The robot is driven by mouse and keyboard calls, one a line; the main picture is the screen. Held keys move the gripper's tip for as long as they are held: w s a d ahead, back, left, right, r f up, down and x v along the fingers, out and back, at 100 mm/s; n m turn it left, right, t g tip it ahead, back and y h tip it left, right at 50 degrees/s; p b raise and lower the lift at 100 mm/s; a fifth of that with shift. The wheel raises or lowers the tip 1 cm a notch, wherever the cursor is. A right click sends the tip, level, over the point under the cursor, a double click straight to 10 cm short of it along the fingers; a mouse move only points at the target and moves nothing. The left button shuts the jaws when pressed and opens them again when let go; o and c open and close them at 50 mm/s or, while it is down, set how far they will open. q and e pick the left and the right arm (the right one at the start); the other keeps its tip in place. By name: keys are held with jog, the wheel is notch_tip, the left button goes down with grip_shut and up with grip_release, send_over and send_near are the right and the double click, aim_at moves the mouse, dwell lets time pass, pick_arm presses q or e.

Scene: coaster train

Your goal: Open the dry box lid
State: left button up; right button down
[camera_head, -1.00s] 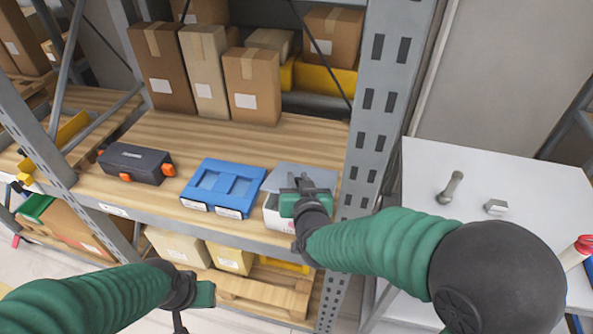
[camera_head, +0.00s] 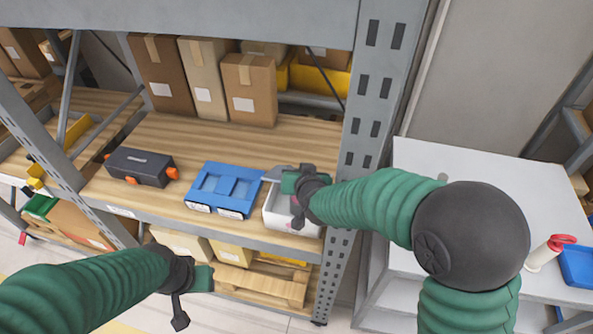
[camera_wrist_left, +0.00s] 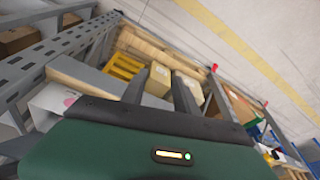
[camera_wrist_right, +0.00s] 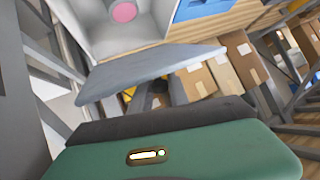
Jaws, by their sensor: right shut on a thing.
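The dry box (camera_head: 272,217) is a white box at the right end of the wooden shelf. Its grey lid (camera_head: 277,172) is up, and the box is open at the top. In the right wrist view the lid (camera_wrist_right: 150,73) is a tilted grey plate beside the open box (camera_wrist_right: 165,12), with a pink round thing (camera_wrist_right: 123,12) inside. My right gripper (camera_head: 288,180) is shut on the lid; its fingertips are partly hidden by the lid in its wrist view. My left gripper (camera_wrist_left: 170,78) is open and empty, low in front of the shelf.
A blue case (camera_head: 223,190) lies left of the dry box, and a dark toolbox (camera_head: 141,167) is farther left. Cardboard boxes (camera_head: 249,90) stand behind. A grey shelf post (camera_head: 367,130) rises close on the right, beside a white table (camera_head: 440,165).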

pick_arm(q)
jog(key=shift+w, duration=0.15)
jog(key=shift+c, duration=1.1)
jog(key=w+d+n, duration=0.1)
jog(key=w+d+f+n+g+h, duration=0.1)
jog(key=w+d+n, duration=0.1)
jog(key=w+d+n+g, duration=0.1)
jog(key=w, duration=0.1)
jog(key=shift+w+d+f+n+h, duration=0.15)
jog(key=shift+w+f+n+h, duration=0.1)
jog(key=shift+f+n+h, duration=0.1)
grip_shut()
jog(key=w+d+n+g+h, duration=0.5)
jog(key=w+d+n+h, duration=0.5)
jog(key=d, duration=0.4)
jog(key=w+a+r+n+h, duration=0.3)
jog(key=w+a+n+h, duration=0.3)
jog(key=w+n+h, duration=0.25)
jog(key=x, duration=0.9)
jog(key=shift+d+r+t, duration=0.15)
jog(key=shift+d+t, duration=0.2)
jog(key=shift+t, duration=0.05)
